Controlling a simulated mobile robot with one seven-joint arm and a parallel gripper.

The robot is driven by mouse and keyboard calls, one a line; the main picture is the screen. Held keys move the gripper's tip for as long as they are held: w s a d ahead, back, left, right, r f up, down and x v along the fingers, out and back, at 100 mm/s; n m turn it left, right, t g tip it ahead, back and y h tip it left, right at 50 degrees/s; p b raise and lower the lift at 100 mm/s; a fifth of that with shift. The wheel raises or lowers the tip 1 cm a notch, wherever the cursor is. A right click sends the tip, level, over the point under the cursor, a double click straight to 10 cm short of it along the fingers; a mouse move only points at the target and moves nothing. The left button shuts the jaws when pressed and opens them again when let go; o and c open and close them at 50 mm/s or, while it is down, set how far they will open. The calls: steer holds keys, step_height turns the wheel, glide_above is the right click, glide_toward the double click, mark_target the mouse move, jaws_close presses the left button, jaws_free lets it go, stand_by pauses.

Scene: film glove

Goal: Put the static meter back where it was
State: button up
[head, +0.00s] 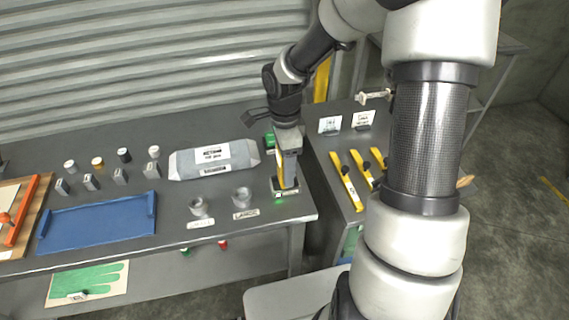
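My gripper (287,142) points down at the right end of the long grey table. Directly below it is an upright yellow and grey piece (282,176), which looks like the static meter. Its lower end is at a small dark stand (281,194) with a green light and a label at its front. My gripper overlaps the top of this piece and hides part of it. I cannot make out the fingertips, whether they are closed on it, or whether the piece rests fully on the stand.
A blue tray (98,222) and several small bottles are farther left. Yellow tools (346,180) lie on the right table (327,146). A green block (270,141) is behind my gripper.

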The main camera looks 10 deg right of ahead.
steer(key=shift+r, duration=0.1)
steer(key=shift+r+p, duration=0.3)
steer(key=shift+p, duration=0.1)
step_height(320, 180, up, 12)
steer(key=shift+r+p, duration=0.25)
steer(key=shift+p, duration=0.3)
steer(key=s+r+n+t, duration=0.2)
steer(key=s+r+n, duration=0.4)
steer(key=s+n, duration=0.3)
steer(key=s+r+n+t, duration=0.3)
steer(key=s+r+n, duration=0.3)
steer(key=s+n, duration=0.3)
steer(key=shift+s+t, duration=0.2)
steer(key=shift+t, duration=0.1)
steer(key=shift+r, duration=0.1)
